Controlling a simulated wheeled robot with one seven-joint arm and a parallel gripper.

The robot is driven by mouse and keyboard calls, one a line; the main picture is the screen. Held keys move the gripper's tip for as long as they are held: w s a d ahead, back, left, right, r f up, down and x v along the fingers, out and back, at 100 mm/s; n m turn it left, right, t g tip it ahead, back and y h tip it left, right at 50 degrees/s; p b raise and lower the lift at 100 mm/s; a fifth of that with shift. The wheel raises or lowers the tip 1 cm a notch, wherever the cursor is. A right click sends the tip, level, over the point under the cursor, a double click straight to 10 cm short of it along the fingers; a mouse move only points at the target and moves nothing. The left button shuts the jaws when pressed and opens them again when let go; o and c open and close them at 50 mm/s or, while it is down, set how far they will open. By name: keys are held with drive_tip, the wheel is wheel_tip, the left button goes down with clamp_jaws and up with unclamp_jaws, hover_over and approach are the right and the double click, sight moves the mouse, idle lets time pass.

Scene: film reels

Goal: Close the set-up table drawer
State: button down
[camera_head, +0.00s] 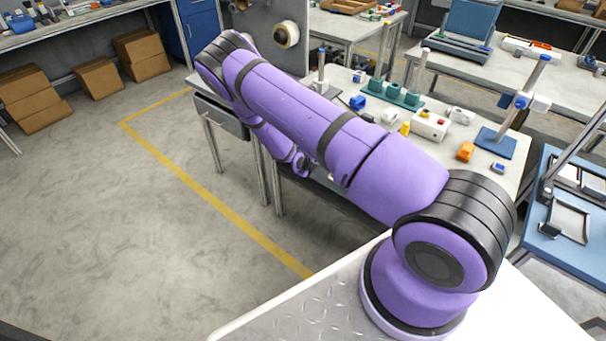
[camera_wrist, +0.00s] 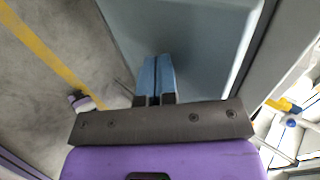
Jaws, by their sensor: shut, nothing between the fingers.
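The set-up table (camera_head: 478,175) stands behind my purple arm in the head view. A grey drawer front (camera_head: 221,117) shows under its top at the left end; my arm hides part of that side, and I cannot tell how far the drawer is out. In the wrist view my gripper (camera_wrist: 158,80) is shut and empty, its blue fingers together. A smooth grey-blue panel (camera_wrist: 205,38) lies close ahead of the fingers, probably part of the drawer; contact cannot be told. In the head view the wrist end is low by the table's front edge, with the fingers unclear.
Green fixtures (camera_head: 402,95), a white box (camera_head: 430,125) and an orange block (camera_head: 465,151) stand on the table. A blue cabinet (camera_head: 196,30) and cardboard boxes (camera_head: 98,78) are at the back left. The floor with the yellow line (camera_head: 215,200) is clear at left.

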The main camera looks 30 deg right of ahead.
drive_tip(key=d, duration=0.1)
drive_tip(key=w+d, duration=0.1)
drive_tip(key=shift+d+r, duration=0.1)
drive_tip(key=shift+d, duration=0.4)
